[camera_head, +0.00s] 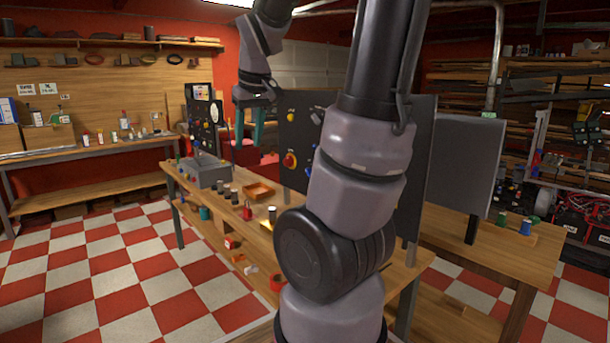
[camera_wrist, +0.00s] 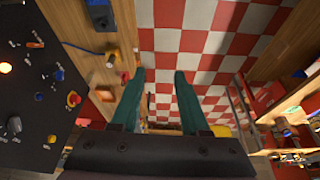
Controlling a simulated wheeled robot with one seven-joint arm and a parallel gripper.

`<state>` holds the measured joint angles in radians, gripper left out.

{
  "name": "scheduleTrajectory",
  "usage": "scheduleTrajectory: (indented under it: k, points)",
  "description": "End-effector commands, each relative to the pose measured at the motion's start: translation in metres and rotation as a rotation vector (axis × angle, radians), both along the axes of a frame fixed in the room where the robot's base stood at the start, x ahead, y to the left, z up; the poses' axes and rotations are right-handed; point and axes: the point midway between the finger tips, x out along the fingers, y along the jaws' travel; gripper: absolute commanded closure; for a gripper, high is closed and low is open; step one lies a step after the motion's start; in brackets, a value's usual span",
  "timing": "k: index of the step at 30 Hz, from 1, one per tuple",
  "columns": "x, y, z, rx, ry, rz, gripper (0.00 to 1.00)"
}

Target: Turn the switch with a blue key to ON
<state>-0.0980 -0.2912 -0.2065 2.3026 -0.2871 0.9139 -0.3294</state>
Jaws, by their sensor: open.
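A dark upright panel (camera_wrist: 30,90) with several knobs and switches fills the left of the wrist view. A blue piece (camera_wrist: 59,74) on it may be the blue key switch. Another small blue part (camera_wrist: 38,97) sits nearby; which one is the key, and its ON mark, are too small to tell. In the head view the panel (camera_head: 292,135) stands on the workbench, partly hidden behind my arm. My gripper (camera_head: 248,138) has teal fingers and is left of the panel, apart from it. In the wrist view my gripper (camera_wrist: 160,75) is open and empty.
A red knob on a yellow base (camera_head: 289,160) and a yellow button (camera_head: 291,115) are on the panel. The workbench (camera_head: 205,195) holds a grey box (camera_head: 207,174), a wooden tray (camera_head: 259,191) and several small parts. The checkered floor (camera_head: 100,260) at left is open.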

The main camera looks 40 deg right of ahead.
Motion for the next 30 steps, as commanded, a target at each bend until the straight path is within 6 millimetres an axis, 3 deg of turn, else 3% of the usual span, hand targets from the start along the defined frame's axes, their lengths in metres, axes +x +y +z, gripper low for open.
scheduleTrajectory:
  k: [9,18,24,30]
  points:
    - [0.074,-0.083,-0.081,-0.327,0.293,0.306,0.55]
    - [0.126,-0.169,-0.154,-0.659,0.666,0.684,0.55]
    - [0.159,-0.22,-0.189,-0.863,0.973,0.968,0.55]
    - [0.199,-0.256,-0.211,-1.044,1.33,1.267,0.55]
